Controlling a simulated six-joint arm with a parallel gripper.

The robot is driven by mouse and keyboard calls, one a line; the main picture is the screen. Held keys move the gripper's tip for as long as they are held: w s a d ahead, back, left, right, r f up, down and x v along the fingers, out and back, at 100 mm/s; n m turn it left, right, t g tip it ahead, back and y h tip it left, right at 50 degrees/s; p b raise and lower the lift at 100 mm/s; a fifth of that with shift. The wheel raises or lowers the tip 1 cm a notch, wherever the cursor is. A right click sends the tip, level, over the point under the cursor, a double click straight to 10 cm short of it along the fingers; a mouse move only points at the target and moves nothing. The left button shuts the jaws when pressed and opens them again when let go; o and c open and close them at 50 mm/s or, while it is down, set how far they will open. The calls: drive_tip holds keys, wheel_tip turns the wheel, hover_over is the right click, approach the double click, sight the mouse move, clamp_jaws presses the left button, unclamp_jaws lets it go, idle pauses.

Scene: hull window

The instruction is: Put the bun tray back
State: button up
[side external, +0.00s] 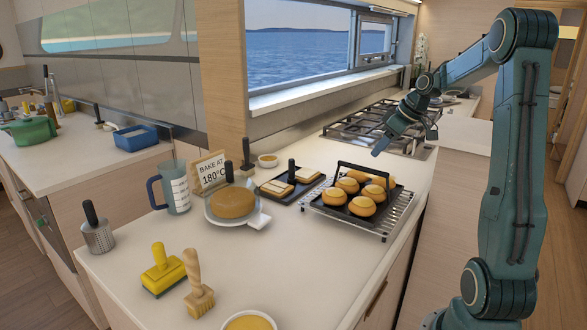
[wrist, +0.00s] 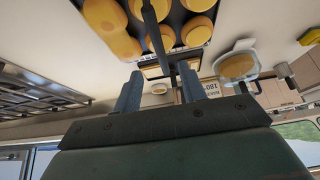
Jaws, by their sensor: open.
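The bun tray (side external: 335,211) is black with a raised bar handle (side external: 368,172) and holds several golden buns (side external: 362,206). It sits level on a wire cooling rack (side external: 384,236) on the counter by the window. My gripper (side external: 404,146) is in the air above the counter, behind and to the right of the tray, apart from it. In the wrist view my gripper (wrist: 160,82) is open with nothing between its fingers. The buns (wrist: 108,14) and the handle (wrist: 156,32) show beyond the fingers. Part of the tray is cut off by that view's top edge.
A gas hob (side external: 350,128) lies behind the tray. A small dark tray with slices (side external: 276,188) stands left of it, with a domed cake (side external: 232,202), jug (side external: 174,187) and sign (side external: 210,168). The front counter is partly clear.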

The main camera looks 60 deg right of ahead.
drive_tip(key=s+a+r, duration=0.1)
drive_tip(key=a+r, duration=0.2)
drive_tip(key=a, duration=0.8)
drive_tip(key=a+r, duration=0.2)
drive_tip(key=a, duration=0.9)
drive_tip(key=s+a+f, duration=0.2)
drive_tip(key=s+a, duration=1)
drive_tip(key=s, duration=0.1)
